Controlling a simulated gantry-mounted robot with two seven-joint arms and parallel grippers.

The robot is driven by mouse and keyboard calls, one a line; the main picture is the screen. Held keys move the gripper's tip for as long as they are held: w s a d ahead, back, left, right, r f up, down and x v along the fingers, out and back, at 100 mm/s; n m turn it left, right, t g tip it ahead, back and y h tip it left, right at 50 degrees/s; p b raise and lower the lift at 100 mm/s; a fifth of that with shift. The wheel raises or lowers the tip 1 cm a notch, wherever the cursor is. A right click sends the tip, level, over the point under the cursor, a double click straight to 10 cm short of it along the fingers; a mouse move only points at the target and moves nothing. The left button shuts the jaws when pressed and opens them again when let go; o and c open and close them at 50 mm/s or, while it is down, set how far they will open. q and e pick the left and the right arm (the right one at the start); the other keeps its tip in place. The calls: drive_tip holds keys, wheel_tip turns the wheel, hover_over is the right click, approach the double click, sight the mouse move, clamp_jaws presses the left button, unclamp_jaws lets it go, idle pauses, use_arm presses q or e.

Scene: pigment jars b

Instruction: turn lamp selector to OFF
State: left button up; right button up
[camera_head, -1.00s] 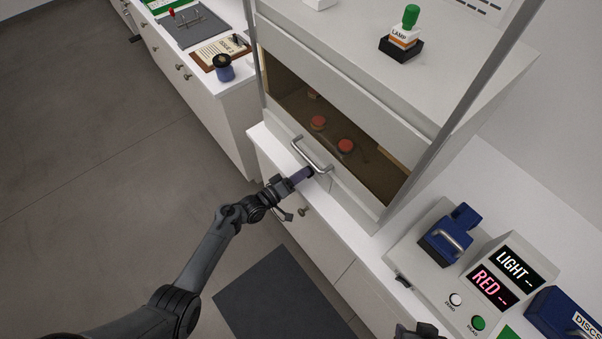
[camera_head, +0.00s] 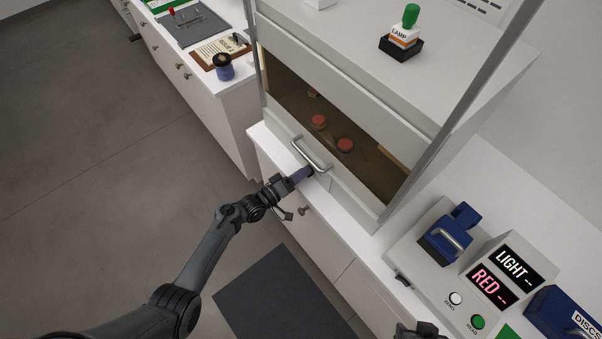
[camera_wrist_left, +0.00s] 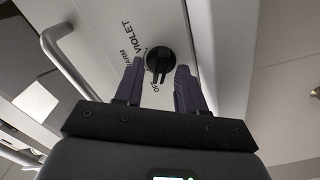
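The lamp selector is a round black knob (camera_wrist_left: 160,62) on a pale panel in the left wrist view. I cannot tell which word the knob points at. My left gripper (camera_wrist_left: 152,88) is open, one dark finger on each side of the knob; I cannot tell whether they touch it. In the head view my left gripper (camera_head: 302,174) is at the cabinet front below the bar handle and hides the knob. My right gripper (camera_head: 416,331) shows only partly at the bottom edge.
The bar handle (camera_head: 311,155) sticks out close to my left gripper. Behind the cabinet window are several red-topped jars (camera_head: 345,145). At right stand a blue device (camera_head: 446,238) and a LIGHT/RED display box (camera_head: 498,284). Open floor lies to the left.

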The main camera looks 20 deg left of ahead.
use_arm(q)
drive_tip(key=v, duration=1)
drive_tip(key=shift+s+a+p, duration=0.2)
drive_tip(key=shift+s+p, duration=0.1)
